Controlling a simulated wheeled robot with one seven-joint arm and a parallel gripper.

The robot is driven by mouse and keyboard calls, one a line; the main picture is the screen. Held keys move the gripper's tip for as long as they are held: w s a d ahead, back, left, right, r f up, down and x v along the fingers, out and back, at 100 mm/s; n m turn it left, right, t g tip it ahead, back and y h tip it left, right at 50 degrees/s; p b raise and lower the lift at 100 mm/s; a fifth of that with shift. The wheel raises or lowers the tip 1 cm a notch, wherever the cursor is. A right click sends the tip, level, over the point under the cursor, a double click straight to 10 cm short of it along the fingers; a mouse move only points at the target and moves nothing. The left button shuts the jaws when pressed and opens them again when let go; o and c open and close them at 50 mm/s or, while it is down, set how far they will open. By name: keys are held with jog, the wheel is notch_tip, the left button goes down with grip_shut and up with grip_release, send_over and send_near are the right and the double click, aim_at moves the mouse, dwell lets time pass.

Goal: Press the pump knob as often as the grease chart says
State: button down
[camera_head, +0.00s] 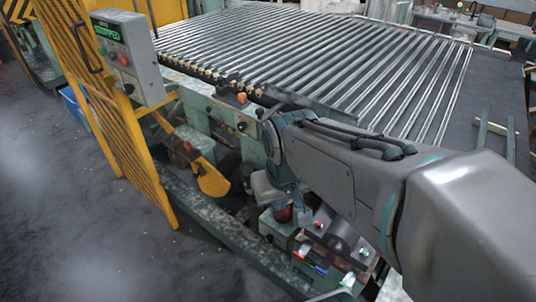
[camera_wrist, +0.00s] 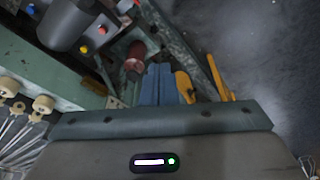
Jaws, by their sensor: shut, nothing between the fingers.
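A dark red rounded part (camera_head: 283,212) sits low on the green machine frame, beside my gripper's grey body (camera_head: 266,190). In the wrist view a red cylindrical part (camera_wrist: 135,60) stands just beyond my gripper (camera_wrist: 156,70), whose blue-grey fingers are shut and empty. I cannot tell whether they touch it, or whether it is the pump knob. A grey cylinder (camera_wrist: 66,24) lies to its left, with small red (camera_wrist: 102,30) and yellow (camera_wrist: 84,49) knobs near it. No grease chart is readable; small coloured labels (camera_head: 312,264) show low on the machine.
A yellow guard fence (camera_head: 105,105) with a control box (camera_head: 130,58) stands at the left. A yellow bracket (camera_head: 212,180) juts from the machine. The grey floor (camera_head: 70,210) at lower left is open.

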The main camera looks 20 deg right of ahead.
jog(key=w+d+f+n+g+p, duration=0.1)
jog(key=w+d+f+n+p, duration=0.1)
jog(key=w, duration=0.5)
jog(key=w+d+f+n+p, duration=0.2)
jog(key=w+d, duration=0.3)
jog(key=w, duration=0.3)
jog(key=w+d+f+n+g+p, duration=0.1)
jog(key=w+d+f+n, duration=0.1)
jog(key=w, duration=0.6)
jog(key=shift+d+f+n+g+p, duration=0.3)
jog(key=shift+d+f+p, duration=0.1)
jog(key=shift+d+f, duration=0.55)
jog(key=shift+s, duration=0.1)
notch_tip(320, 180, down, 14)
jog(key=shift+r+p, duration=0.1)
jog(key=shift+p, duration=0.9)
